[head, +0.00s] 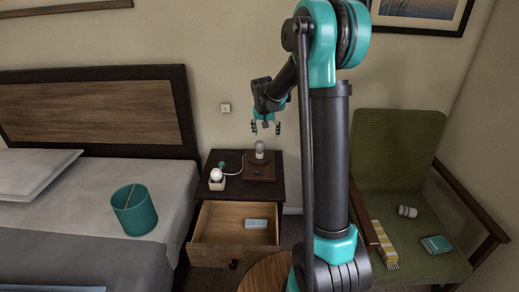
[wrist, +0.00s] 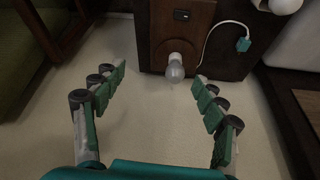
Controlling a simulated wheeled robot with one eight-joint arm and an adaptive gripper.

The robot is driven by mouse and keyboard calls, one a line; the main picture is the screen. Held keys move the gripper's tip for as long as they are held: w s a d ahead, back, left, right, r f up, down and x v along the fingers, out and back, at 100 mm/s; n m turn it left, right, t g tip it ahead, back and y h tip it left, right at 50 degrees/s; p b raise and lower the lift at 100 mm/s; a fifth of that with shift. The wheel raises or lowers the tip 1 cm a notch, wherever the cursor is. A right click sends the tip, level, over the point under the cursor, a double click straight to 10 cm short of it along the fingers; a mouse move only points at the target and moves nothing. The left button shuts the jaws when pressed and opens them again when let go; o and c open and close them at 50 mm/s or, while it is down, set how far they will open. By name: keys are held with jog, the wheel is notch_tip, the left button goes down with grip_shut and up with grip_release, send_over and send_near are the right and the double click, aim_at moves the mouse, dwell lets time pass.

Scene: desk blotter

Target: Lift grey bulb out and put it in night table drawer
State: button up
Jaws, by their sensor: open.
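The grey bulb (head: 260,149) stands upright in a brown wooden base (head: 259,172) on top of the night table (head: 279,188). In the wrist view the bulb (wrist: 175,68) shows beyond the fingertips, nearer the right one. My gripper (head: 266,127) is open and empty, just above the bulb in the head view. Its spread fingers also show in the wrist view (wrist: 159,76). The night table drawer (head: 214,244) is pulled open below the tabletop. A light blue item (head: 256,223) lies inside it at the right.
A white round bulb (head: 216,174) sits in a small holder on the tabletop's left. A white cord with a teal plug (head: 222,164) lies beside the base. A bed with a teal bin (head: 134,210) is left; a green armchair (head: 385,140) holding several items is right.

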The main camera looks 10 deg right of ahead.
jog(key=m, duration=0.1)
send_near(259, 142)
jog(key=s+v, duration=0.1)
jog(key=v, duration=0.3)
jog(key=x, duration=1.2)
jog(key=shift+w+f, duration=0.15)
jog(key=shift+w, duration=0.2)
jog(key=shift+h, duration=0.3)
jog(key=shift+x, duration=2.65)
jog(key=shift+a, duration=0.2)
jog(key=c, duration=1.1)
